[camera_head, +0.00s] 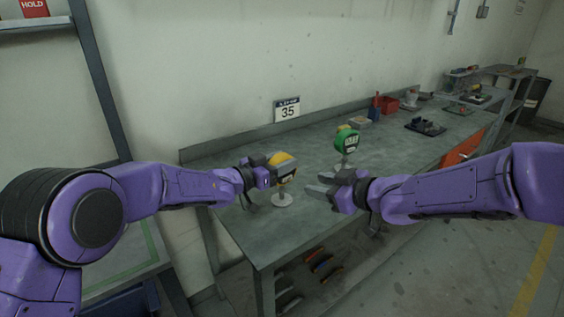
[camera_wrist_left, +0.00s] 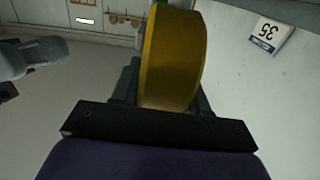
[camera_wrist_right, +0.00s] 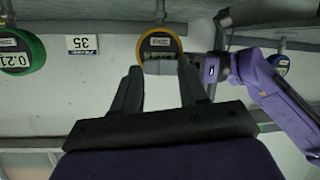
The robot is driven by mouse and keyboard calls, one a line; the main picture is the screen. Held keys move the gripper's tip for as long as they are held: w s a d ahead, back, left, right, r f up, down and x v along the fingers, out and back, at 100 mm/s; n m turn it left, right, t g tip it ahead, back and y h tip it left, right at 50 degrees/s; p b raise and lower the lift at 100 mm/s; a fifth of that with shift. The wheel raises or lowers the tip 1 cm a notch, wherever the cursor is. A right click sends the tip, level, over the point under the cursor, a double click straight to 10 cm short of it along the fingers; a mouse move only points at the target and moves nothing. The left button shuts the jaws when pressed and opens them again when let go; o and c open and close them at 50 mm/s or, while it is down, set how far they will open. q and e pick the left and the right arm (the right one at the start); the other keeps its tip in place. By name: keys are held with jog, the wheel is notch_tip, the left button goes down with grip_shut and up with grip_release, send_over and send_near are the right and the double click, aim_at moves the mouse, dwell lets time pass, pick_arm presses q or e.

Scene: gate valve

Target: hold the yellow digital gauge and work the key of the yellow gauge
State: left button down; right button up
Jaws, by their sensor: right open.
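The yellow digital gauge (camera_head: 284,158) stands upright on a stand with a round pale base (camera_head: 282,200) at the bench's near left. My left gripper (camera_head: 270,170) is shut on it from the left. Its yellow body (camera_wrist_left: 172,55) fills the space between the fingers in the left wrist view. My right gripper (camera_head: 312,184) is open and empty, to the right of the gauge and apart from it. In the right wrist view, upside down, the gauge's face and display (camera_wrist_right: 160,42) lie beyond the open fingertips (camera_wrist_right: 160,75). The key is too small to make out.
A green gauge (camera_head: 347,143) stands behind and to the right on the grey bench (camera_head: 232,210). A blue-rimmed round thing (camera_wrist_right: 279,58) shows in the right wrist view. A sign reading 35 (camera_head: 287,109) is on the wall.

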grip_shut()
dwell(1.5)
